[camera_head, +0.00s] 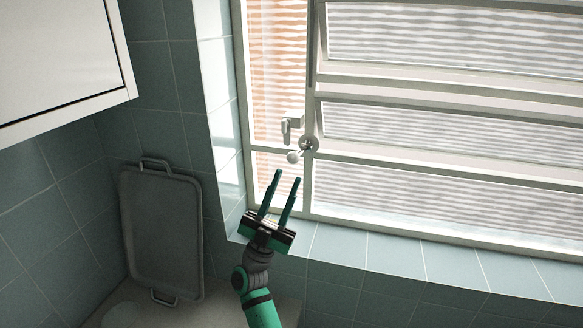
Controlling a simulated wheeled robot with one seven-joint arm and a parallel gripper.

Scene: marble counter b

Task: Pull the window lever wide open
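The window (310,75) has a white frame with ribbed glass panes, and some panes on the right look like tilted louvres. A small metal lever (293,157) with a round knob end sits on the upright frame bar, joined to a round pivot (308,144). A pale latch-like fitting (290,127) is just above it. My gripper (287,177) is below the lever, its two dark green fingers pointing up and spread apart with nothing between them. The fingertips look close under the knob in the picture; I cannot tell the depth gap.
A grey metal tray (163,230) with handles leans upright against the tiled wall at the left. A white cabinet (60,60) hangs at the upper left. The tiled window sill (395,255) runs below the window and is clear.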

